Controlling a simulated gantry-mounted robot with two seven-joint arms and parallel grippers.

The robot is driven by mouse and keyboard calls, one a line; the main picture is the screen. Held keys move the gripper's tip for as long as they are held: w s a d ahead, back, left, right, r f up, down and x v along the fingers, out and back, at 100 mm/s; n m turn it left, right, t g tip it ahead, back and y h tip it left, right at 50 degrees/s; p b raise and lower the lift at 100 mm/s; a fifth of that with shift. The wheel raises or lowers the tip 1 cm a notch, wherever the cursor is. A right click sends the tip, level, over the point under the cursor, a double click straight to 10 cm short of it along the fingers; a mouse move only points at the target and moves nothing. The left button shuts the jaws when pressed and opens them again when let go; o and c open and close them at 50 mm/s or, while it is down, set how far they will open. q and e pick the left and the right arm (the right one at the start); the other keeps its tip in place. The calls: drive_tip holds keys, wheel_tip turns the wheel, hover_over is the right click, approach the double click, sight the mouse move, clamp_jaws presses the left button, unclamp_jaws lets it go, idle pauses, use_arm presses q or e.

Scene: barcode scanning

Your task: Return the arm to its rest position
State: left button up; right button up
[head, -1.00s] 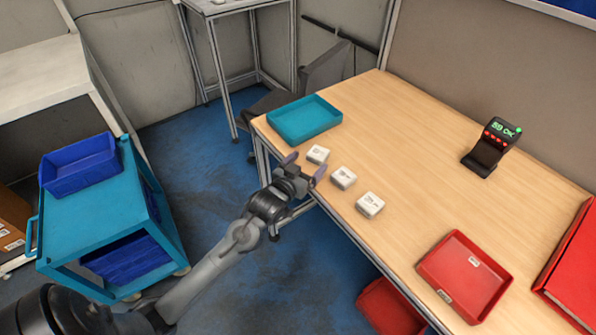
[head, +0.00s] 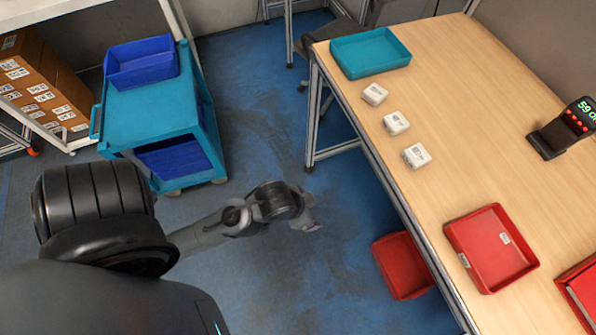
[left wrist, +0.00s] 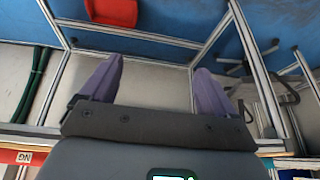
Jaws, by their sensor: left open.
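My left arm comes in from the left in the head view, held off the table over the blue floor. My left gripper (head: 308,215) is at its end, left of the table edge and clear of everything. In the left wrist view the two purple fingers of my left gripper (left wrist: 157,90) are apart with nothing between them. My right gripper is not in view.
The wooden table (head: 465,110) bears a teal tray (head: 408,58), several small white boxes (head: 396,123), a red tray (head: 500,268) and a black scanner stand (head: 545,140). A teal cart (head: 150,110) stands at the left. A red bin (head: 402,262) is below the table edge. Floor between is free.

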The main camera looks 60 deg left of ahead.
use_arm(q)
drive_tip(key=s, duration=0.1)
drive_tip(key=s+d+g, duration=0.1)
drive_tip(key=s, duration=0.1)
drive_tip(key=shift+s+d+m, duration=0.1)
drive_tip(key=shift+s+m, duration=0.2)
wheel_tip(320, 180, up, 37)
drive_tip(key=p, duration=3.7)
drive_tip(key=shift+f, duration=0.15)
drive_tip(key=shift+w, duration=0.1)
